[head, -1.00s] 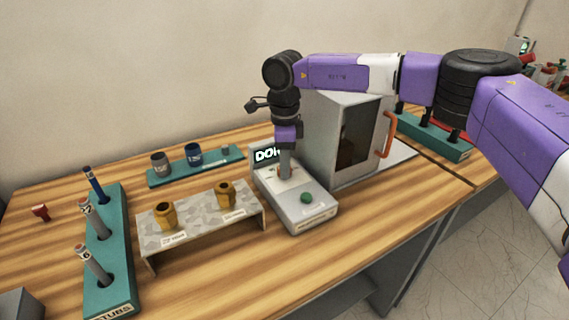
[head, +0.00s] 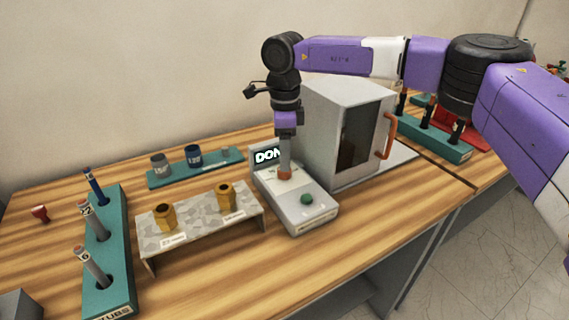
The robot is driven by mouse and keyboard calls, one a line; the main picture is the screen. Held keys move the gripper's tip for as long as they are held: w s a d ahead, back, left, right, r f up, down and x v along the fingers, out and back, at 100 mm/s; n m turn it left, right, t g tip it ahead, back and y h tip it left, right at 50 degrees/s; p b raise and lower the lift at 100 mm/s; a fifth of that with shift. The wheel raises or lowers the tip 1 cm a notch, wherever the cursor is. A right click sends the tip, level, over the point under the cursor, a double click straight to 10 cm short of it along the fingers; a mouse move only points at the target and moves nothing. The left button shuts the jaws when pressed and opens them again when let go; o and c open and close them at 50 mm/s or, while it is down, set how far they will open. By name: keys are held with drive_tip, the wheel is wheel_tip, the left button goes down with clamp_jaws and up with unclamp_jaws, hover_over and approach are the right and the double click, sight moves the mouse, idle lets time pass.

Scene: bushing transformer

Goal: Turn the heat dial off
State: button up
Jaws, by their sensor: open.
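A small orange-brown part (head: 285,175) shows on the unit right at the lower end of my gripper; I cannot tell which of these is the heat dial. My gripper (head: 285,168) points straight down over the back part of the unit, behind the green knob. It is open, its fingers seen edge-on; whether they touch the orange-brown part is unclear.
A grey cabinet (head: 320,120) with an orange handle (head: 387,136) stands close right of the unit. A low stand (head: 200,214) with two brass fittings is to the left. A teal tube rack (head: 116,262) stands farther left. The table front is clear.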

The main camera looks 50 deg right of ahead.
drive_tip(key=shift+r, duration=2)
